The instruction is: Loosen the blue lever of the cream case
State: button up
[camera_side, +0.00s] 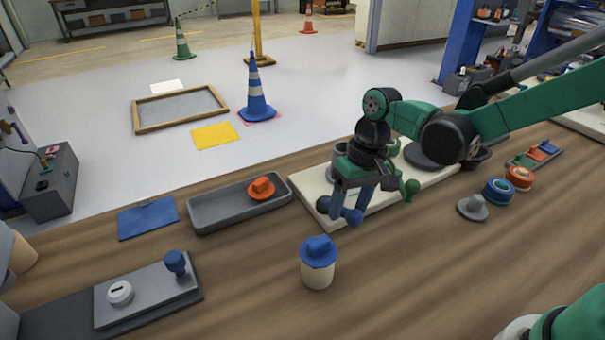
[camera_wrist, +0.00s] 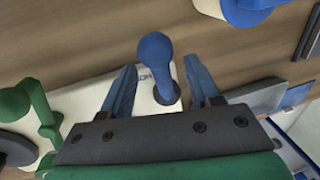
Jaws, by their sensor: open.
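The cream case (camera_side: 313,201) is a flat pale block on the wooden bench, mostly under my arm in the side view; part of it shows in the wrist view (camera_wrist: 85,97). Its blue lever (camera_wrist: 155,48) has a round knob on a short stem and sticks out past the case's edge; the knob also shows in the side view (camera_side: 352,215). My gripper (camera_wrist: 160,68) is open, its blue fingers on either side of the lever with a visible gap each side. In the side view my gripper (camera_side: 347,203) is low over the case's front edge. A green lever (camera_wrist: 38,108) stands to the left.
A cream pot with a blue cap (camera_side: 318,264) stands just in front of the case. A grey tray (camera_side: 222,214) holding an orange knob (camera_side: 261,189) lies left. A grey knob (camera_side: 473,208) and blue and orange rings lie right. The front bench middle is clear.

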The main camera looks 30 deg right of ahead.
jog(key=shift+a+f, duration=0.2)
jog(key=shift+f, duration=0.85)
jog(key=shift+c, duration=0.3)
grip_shut()
jog(key=shift+s, duration=0.15)
